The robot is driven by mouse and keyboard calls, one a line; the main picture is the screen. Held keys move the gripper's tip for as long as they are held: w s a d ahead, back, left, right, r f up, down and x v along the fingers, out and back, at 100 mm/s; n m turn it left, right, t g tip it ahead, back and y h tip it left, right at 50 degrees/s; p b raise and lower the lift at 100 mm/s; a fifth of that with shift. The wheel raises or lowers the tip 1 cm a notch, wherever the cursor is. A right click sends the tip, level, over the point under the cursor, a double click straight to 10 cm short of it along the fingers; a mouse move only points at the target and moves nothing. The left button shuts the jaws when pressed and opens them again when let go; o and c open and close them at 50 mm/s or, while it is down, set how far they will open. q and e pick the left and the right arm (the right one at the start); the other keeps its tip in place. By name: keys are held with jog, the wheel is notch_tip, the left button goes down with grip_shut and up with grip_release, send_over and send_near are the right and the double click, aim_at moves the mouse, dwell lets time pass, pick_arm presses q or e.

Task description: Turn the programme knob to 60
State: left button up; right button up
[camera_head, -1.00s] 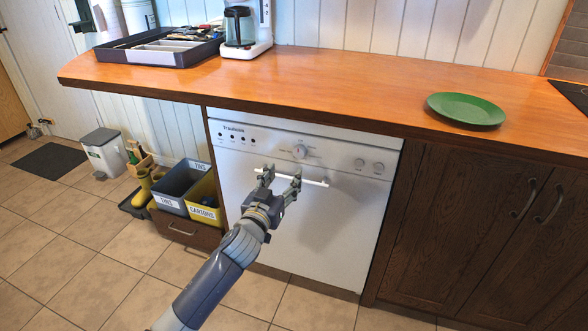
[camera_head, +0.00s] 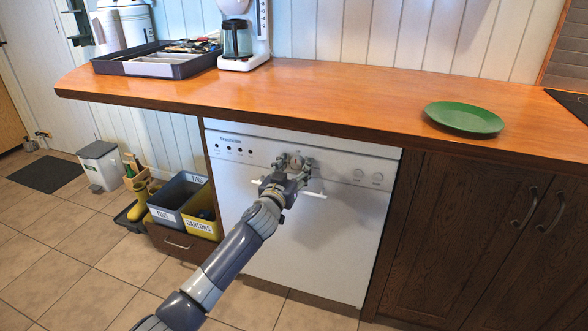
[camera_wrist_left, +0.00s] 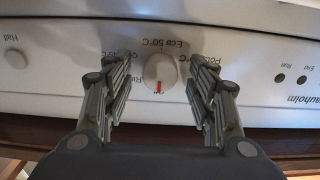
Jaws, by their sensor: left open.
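The programme knob (camera_wrist_left: 160,71) is a round, light grey dial on the dishwasher's control panel. In the left wrist view it sits between my open fingers, and its red mark points down the picture to a label I cannot fully read. An "Eco 50°C" label shows on its other side. My left gripper (camera_wrist_left: 159,80) is open, with a finger on each side of the knob and a gap to each. In the head view my left gripper (camera_head: 294,163) is at the panel and partly hides the knob (camera_head: 296,162). The white dishwasher (camera_head: 330,230) is shut. My right gripper is not in view.
The dishwasher's white handle bar (camera_head: 314,194) runs below the knob, close to my gripper. The wooden counter (camera_head: 330,95) overhangs above. Sorting bins (camera_head: 180,195) stand at the left.

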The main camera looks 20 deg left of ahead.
pick_arm(q)
jog(key=c, duration=1.1)
jog(key=shift+m, duration=0.3)
